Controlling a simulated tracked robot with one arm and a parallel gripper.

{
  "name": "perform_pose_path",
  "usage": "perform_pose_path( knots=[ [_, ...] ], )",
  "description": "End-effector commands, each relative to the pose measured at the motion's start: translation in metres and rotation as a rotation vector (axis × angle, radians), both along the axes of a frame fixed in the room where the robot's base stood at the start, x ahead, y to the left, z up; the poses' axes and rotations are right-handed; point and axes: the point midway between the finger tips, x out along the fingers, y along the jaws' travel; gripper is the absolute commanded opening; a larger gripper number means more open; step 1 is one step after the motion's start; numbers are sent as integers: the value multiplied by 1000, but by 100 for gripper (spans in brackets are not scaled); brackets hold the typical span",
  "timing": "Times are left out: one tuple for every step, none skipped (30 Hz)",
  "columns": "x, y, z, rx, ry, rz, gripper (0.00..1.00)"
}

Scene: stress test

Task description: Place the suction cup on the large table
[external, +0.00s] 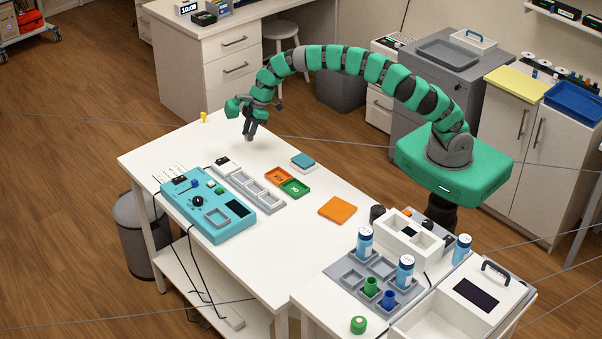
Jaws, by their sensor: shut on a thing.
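My gripper (250,137) hangs above the far left part of the large white table (260,247), pointing down. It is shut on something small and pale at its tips. I cannot tell for sure whether this is the suction cup, as it is very small here. I also cannot tell whether it touches the table top. A small yellow piece (204,117) stands at the table's far left edge, left of my gripper.
A teal control box (208,212), a grey slotted tray (250,188), orange (278,176) and green trays (294,188) and an orange square (338,209) lie on the table. A grey rack (352,276) with bottles stands front right. The table is clear around my gripper.

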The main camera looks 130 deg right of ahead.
Motion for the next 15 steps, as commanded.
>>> perform_pose_path(
  knots=[
    [3, -5, 0, -6, 1, -1, 4],
    [5, -7, 0, -7, 0, 1, 4],
    [8, -9, 0, -7, -2, 2, 4],
    [9, -11, -1, -6, -1, 4, 4],
    [11, -13, -2, -5, -1, 3, 4],
    [11, -17, -2, -5, 1, 0, 4],
    [12, -19, -2, -5, 1, -1, 4],
    [14, -21, -2, -6, 0, -2, 4],
    [16, -23, -2, -6, 0, -1, 4],
    [18, -25, -2, -6, 0, 0, 4],
    [20, -27, -2, -7, -1, 1, 4],
    [22, -29, -3, -8, 1, 1, 4],
    [24, -30, -3, -5, 0, 2, 4],
    [25, -31, -4, -4, 0, 4, 4],
    [26, -34, -4, -4, 0, 3, 4]
  ],
)
